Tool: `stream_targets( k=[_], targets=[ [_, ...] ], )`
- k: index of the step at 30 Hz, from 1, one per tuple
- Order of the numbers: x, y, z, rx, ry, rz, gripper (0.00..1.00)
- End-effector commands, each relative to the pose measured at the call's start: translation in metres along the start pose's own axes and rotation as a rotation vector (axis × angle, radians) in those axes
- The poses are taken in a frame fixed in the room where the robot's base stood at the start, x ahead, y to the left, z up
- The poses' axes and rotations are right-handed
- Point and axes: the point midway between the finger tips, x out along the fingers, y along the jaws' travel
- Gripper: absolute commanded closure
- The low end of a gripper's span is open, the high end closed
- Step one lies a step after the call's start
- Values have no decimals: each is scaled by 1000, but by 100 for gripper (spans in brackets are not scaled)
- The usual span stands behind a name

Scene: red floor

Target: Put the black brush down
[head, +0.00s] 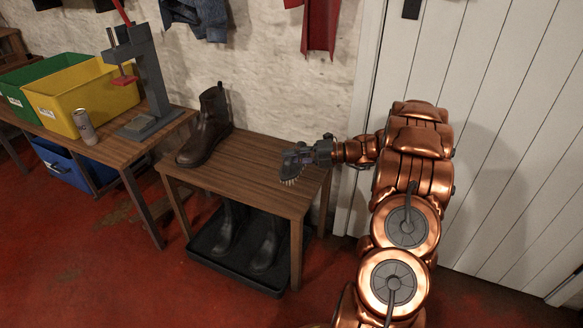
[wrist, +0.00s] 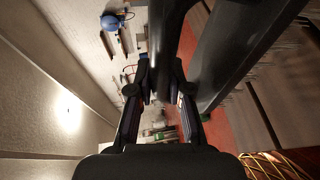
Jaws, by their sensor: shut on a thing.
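The black brush (head: 291,167) has pale bristles along its lower edge. It is over the right part of the small wooden table (head: 240,158) in the head view. My gripper (head: 304,152) comes in from the right and is shut on the brush. I cannot tell whether the bristles touch the tabletop. In the wrist view, my gripper's two fingers (wrist: 160,105) close around a dark piece that runs up out of the picture. The gripper partly hides the brush's grip.
A brown boot (head: 207,130) stands at the table's back left. Black boots (head: 268,245) stand in a dark tray below. Left is a bench with a yellow bin (head: 85,95), a can (head: 84,126) and a grey stand (head: 146,85). The table's middle is clear.

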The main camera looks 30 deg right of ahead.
Motion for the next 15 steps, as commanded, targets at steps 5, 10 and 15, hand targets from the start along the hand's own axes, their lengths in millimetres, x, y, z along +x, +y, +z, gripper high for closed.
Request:
stream_targets(
  k=[5, 10, 15],
  targets=[
    [4, -29, 0, 2, 0, -1, 100],
    [6, -37, 0, 0, 1, 0, 100],
    [5, -35, 0, 0, 0, 1, 100]
  ],
)
